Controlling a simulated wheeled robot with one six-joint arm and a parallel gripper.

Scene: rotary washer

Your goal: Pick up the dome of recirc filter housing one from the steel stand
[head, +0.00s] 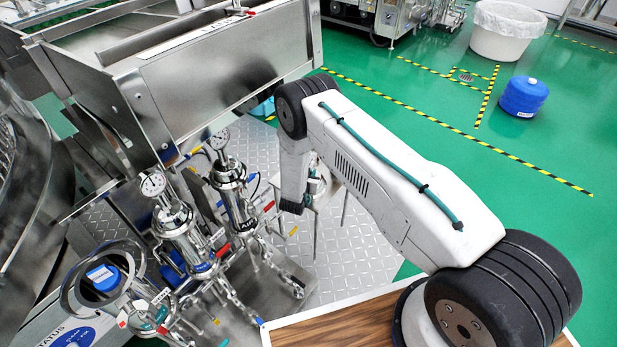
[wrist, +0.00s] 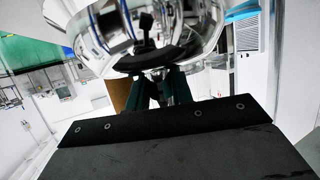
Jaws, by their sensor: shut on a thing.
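The dome (wrist: 190,28) is a shiny, mirror-like metal piece at the top of the wrist view, partly cut off by the picture's edge. My gripper (wrist: 160,88) is shut on it, with its dark green fingers under the dome's dark lower edge. In the head view my arm hides most of my gripper and the dome. The steel stand (head: 316,236) shows there only in part, with thin legs below my arm's end. I cannot tell whether the dome touches the stand. Two upright steel filter housings (head: 184,236) (head: 233,195) with dial gauges stand to the left.
A large steel machine (head: 215,65) rises at upper left, close to my arm. Pipes and valves crowd around the housings. A blue drum (head: 524,97) and a white bin (head: 507,32) stand far off at upper right. Green floor (head: 420,150) is open to the right.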

